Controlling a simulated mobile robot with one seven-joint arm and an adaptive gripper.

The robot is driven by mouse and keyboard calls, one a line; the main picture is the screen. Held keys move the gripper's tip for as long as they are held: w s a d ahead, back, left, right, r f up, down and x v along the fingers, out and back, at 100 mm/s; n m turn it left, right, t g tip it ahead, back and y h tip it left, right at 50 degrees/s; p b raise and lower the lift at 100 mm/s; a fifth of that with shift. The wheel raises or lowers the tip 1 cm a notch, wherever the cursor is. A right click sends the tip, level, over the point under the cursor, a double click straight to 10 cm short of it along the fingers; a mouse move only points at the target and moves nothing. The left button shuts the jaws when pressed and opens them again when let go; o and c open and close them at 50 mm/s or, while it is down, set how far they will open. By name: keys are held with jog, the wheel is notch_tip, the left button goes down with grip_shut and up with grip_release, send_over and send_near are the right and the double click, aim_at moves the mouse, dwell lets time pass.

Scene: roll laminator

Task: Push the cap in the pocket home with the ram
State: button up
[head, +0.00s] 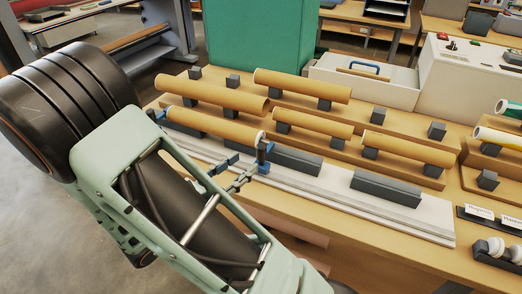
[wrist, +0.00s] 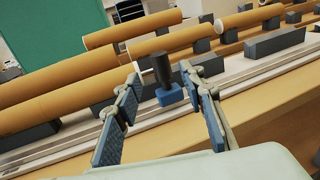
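A ram-like piece, a black upright cylinder on a blue block (wrist: 163,72), stands between my fingertips in the wrist view. My gripper (head: 243,160) is low over the pale rail (head: 335,192). Its blue-padded fingers are spread on both sides of the piece in the wrist view (wrist: 160,90), with a gap on the left; contact on the right cannot be told. A brown tube (head: 215,122) lies along the rail, its pale end (head: 261,137) close to the piece. I cannot make out the pocket or whether that pale end is a cap.
More brown tubes (head: 301,84) rest on dark blocks behind the rail. A long dark block (head: 386,188) sits on the rail to the right. White caps (head: 495,246) stand in a dark holder at the right edge, near label cards (head: 481,212). A grey-white machine (head: 462,85) stands behind.

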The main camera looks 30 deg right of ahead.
aim_at(258, 152)
jog(key=x, duration=0.8)
jog(key=shift+d, duration=0.2)
grip_shut()
